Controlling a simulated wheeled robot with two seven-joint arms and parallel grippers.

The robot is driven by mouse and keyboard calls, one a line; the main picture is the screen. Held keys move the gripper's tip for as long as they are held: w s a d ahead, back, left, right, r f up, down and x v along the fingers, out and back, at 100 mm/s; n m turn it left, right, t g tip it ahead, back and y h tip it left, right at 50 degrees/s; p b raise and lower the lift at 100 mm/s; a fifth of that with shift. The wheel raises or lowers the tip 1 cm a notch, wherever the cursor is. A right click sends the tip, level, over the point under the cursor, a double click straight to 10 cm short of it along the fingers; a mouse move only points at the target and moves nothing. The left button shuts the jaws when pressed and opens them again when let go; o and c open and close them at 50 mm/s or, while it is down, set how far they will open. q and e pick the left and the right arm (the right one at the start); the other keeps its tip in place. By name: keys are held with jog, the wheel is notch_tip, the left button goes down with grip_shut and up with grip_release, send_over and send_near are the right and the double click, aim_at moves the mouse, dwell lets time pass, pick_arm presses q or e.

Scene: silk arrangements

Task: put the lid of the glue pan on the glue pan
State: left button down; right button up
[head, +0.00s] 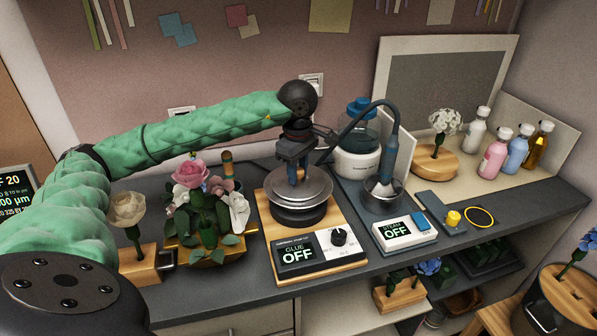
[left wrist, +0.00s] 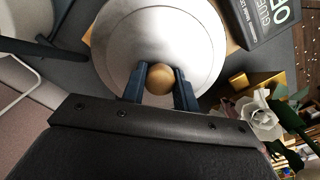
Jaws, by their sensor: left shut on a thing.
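The silver round lid (head: 318,186) is over the glue pan (head: 300,214), roughly level. The pan is on a wooden board behind the glue control box (head: 309,257), which reads OFF. My left gripper (head: 293,174) comes down from above and is shut on the lid's round wooden knob. In the left wrist view the knob (left wrist: 160,77) sits between the two blue fingers, with the lid (left wrist: 150,32) filling the top middle. The lid hides the pan's opening. I cannot tell whether the lid touches the rim or hangs just above it. My right gripper is out of view.
Silk flowers in a gold planter (head: 207,250) and a cream rose in a wooden block (head: 138,262) stand left. A steamer with a curved hose (head: 391,108) and its control box (head: 404,233) stand close on the right. Several bottles (head: 494,155) are farther right.

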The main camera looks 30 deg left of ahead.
pick_arm(q)
jog(key=shift+d+f, duration=0.15)
jog(key=shift+f, duration=0.3)
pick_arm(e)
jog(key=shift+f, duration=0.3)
pick_arm(q)
jog(key=c, duration=1)
grip_release()
jog(key=shift+o, duration=0.5)
jog(key=shift+o, duration=1.1)
jog(key=shift+r, duration=0.1)
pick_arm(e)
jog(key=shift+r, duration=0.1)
pick_arm(q)
jog(key=shift+w+a+r+p, duration=0.15)
jog(key=shift+r+p, duration=0.2)
jog(key=shift+r, duration=0.55)
jog(key=shift+w+a+r+p, duration=0.15)
jog(key=shift+r+p, duration=0.15)
jog(key=shift+r, duration=0.6)
jog(key=shift+s+r+p, duration=0.1)
jog(key=shift+r+p, duration=0.35)
jog(key=shift+r, duration=1.2)
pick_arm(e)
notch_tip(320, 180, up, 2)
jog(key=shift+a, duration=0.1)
